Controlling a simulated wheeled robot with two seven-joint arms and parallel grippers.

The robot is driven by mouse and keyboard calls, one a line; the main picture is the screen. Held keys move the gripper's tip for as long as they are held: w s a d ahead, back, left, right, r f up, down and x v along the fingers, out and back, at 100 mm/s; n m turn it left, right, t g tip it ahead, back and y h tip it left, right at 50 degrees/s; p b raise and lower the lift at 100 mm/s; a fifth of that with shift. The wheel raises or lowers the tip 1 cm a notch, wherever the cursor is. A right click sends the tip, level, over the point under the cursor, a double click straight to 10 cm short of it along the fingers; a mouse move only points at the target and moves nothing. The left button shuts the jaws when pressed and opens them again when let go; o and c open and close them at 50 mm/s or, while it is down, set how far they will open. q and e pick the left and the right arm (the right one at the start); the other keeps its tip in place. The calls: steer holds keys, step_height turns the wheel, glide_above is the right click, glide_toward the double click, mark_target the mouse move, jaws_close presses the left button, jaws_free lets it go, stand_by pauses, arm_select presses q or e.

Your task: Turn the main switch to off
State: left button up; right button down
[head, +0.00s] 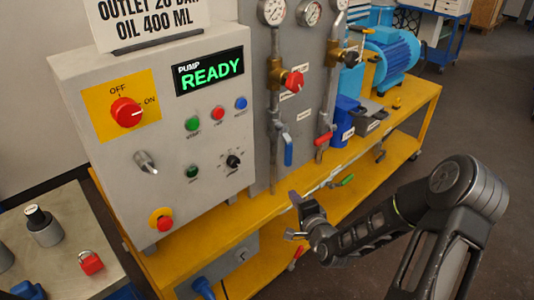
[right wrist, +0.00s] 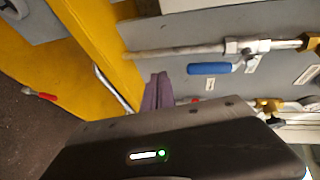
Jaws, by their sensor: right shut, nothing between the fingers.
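The main switch (head: 125,112) is a round red knob on a yellow plate at the upper left of the grey control panel (head: 90,75) in the head view. OFF is printed above the knob and ON to its right; its pale mark appears to point right, toward ON. My right gripper (head: 294,205) is shut and empty in front of the yellow bench, well to the right of and below the switch. Its finger tips (right wrist: 157,93) show in the right wrist view, where the switch is out of sight. My left gripper is not in view.
The panel carries a lit READY display (head: 209,71), several small buttons, a key-like silver switch (head: 145,162) and a red stop button (head: 161,220). Pipes with a blue-handled valve (head: 288,149) stand right of it.

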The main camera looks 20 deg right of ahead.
steer(key=s+a+f+n+g+y, duration=0.3)
steer(key=s+a+f+n+g, duration=0.15)
steer(key=a+f, duration=0.45)
steer(key=s+a+f+n+g+y, duration=0.25)
steer(key=s+a+f+n, duration=0.35)
steer(key=a, duration=0.5)
steer(key=s+a+f+n+g, duration=0.3)
steer(key=s+a+f, duration=0.1)
steer(key=s, duration=0.5)
steer(key=s+a+f+n+g, duration=0.3)
steer(key=s+a+f+g, duration=0.1)
steer(key=s, duration=0.4)
steer(key=shift+s+a+g, duration=0.3)
steer(key=shift+s+a, duration=0.05)
steer(key=shift+a, duration=0.25)
steer(key=shift+f+y, duration=0.1)
steer(key=shift+y, duration=0.15)
